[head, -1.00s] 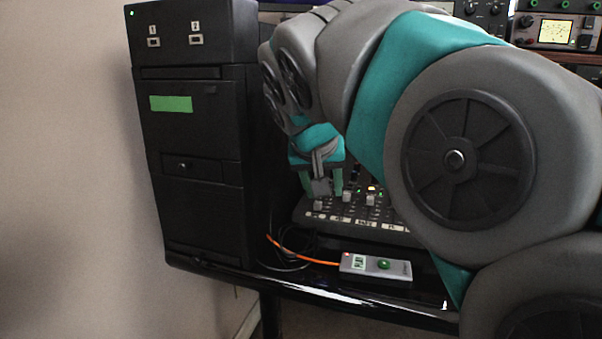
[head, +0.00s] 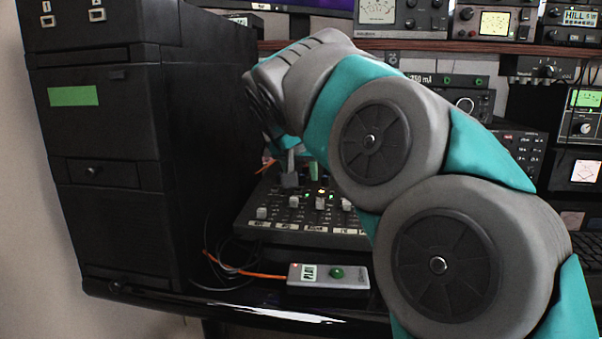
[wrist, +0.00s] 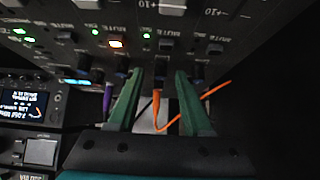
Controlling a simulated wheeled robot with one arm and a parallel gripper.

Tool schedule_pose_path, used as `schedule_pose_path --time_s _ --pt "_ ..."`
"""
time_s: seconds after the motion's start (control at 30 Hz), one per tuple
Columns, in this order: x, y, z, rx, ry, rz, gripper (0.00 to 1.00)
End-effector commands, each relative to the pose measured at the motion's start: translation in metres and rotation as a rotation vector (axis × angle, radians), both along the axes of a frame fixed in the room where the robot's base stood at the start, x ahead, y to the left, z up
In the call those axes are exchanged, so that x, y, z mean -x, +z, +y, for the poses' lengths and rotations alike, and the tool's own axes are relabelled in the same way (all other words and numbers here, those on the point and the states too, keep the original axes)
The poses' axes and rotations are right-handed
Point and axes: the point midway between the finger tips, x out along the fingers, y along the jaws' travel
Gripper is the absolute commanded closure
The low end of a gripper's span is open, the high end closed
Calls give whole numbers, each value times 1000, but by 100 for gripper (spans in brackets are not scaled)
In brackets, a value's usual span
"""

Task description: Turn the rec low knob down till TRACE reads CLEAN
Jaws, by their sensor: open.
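A black mixing console (head: 300,238) with several pale slider caps and small knobs stands on the desk in the head view. My gripper (head: 299,176) hangs over its far left part, mostly hidden by my arm. In the wrist view, my gripper (wrist: 159,77) has its two green fingers apart with nothing clearly held between them. A small dark knob (wrist: 161,75) shows between the fingertips on the console panel; contact cannot be told. Other knobs lie beside it. I cannot read which knob is rec low, and no TRACE readout is legible.
A black computer tower (head: 110,150) stands close on the left. An orange cable (wrist: 157,110) passes below the fingers. Radio units with screens (head: 495,22) fill the shelf behind.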

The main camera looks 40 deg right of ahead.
Motion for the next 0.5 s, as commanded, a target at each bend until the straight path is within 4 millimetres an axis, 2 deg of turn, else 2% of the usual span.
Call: schedule_pose_path --time_s 0.27,0.5 --pt "-1 -1 -1 0 1 1 50" --pt "-1 -1 -1 1 1 0 76"
